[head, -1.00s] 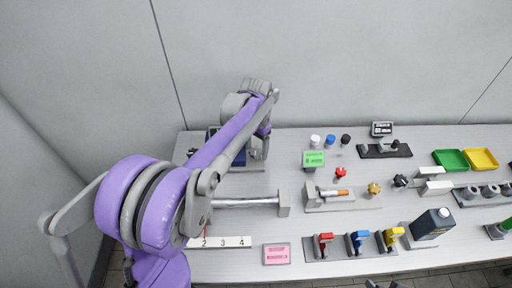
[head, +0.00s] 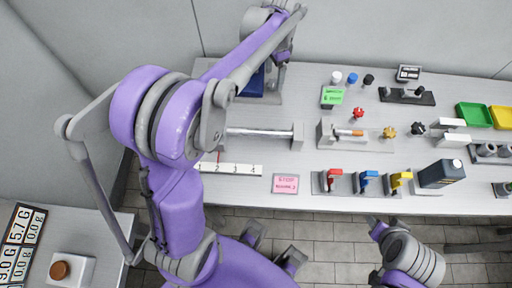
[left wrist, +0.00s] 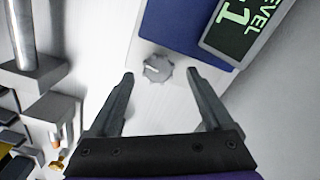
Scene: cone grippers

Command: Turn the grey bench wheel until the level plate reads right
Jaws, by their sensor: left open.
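In the left wrist view the grey bench wheel (left wrist: 157,68), a small knob with a notched rim, lies between the tips of my left gripper (left wrist: 161,74). The jaws are apart, one on each side, and I cannot see them touching it. The level plate (left wrist: 244,28), dark with pale green characters, is at the top right; a 1 and part of the word LEVEL show, the rest cut off. In the head view my left gripper (head: 275,77) is at the back left of the bench, beside a blue panel (head: 254,86). The wheel is hidden there.
A metal bar (head: 262,133) and a numbered strip (head: 230,168) lie in front of the wheel's place. Red, blue and yellow handled fixtures (head: 368,182) stand further right. Green and yellow trays (head: 474,115) are at the far right. A side table (head: 60,235) is at the lower left.

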